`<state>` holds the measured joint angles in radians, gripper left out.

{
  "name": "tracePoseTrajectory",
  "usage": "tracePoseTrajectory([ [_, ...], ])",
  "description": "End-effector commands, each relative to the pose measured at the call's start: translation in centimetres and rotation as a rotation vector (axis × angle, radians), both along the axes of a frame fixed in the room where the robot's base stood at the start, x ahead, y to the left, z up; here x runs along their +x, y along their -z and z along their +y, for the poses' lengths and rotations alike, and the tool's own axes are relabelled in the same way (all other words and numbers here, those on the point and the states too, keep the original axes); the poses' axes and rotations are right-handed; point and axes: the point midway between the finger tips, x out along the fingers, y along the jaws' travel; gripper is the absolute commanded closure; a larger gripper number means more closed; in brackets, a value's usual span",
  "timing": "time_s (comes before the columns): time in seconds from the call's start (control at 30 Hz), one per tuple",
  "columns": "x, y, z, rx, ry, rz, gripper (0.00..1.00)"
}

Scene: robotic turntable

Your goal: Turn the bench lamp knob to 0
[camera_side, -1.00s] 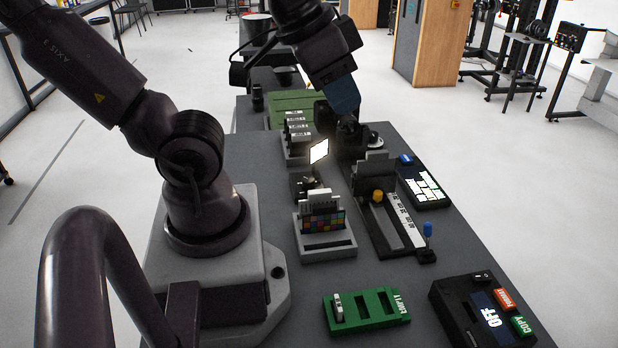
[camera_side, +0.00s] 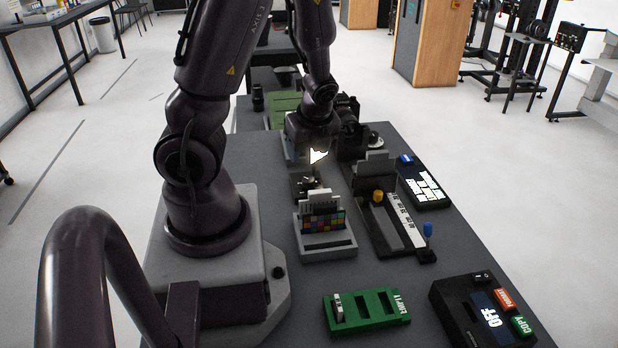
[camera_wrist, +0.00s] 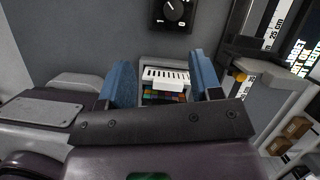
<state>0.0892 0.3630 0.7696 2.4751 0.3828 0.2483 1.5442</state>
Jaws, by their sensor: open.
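The bench lamp's lit panel (camera_side: 317,156) glows on its small dark base (camera_side: 305,184) in the side view, partly covered by my arm's end. In the wrist view, a black box with a round dial knob (camera_wrist: 173,11) and white scale marks is at the top edge, partly cut off. I cannot read the knob's exact setting. My gripper (camera_wrist: 163,62) is open, its two blue fingers apart and clear of the knob, which lies beyond the fingertips. In the side view the wrist hangs beside the lamp and the fingers are mostly hidden.
A holder with a colour chart (camera_side: 323,220) stands in front of the lamp and shows between the fingers in the wrist view. A slide rail with a yellow knob (camera_side: 378,196) lies to the right. A green tray (camera_side: 366,312) and a black OFF box (camera_side: 462,312) are nearer.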

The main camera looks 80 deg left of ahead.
Motion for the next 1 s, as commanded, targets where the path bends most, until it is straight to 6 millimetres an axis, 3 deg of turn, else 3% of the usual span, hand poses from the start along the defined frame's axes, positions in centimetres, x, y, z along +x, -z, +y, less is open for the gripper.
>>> tracePoseTrajectory([
  [0.13,1.0,-0.2,0.3,0.01,0.22,0.025,0.41],
  [0.37,1.1,0.6,0.7,0.011,0.282,0.047,0.41],
  [1.0,1.0,10.0,4.5,0.007,0.279,0.046,0.41],
])
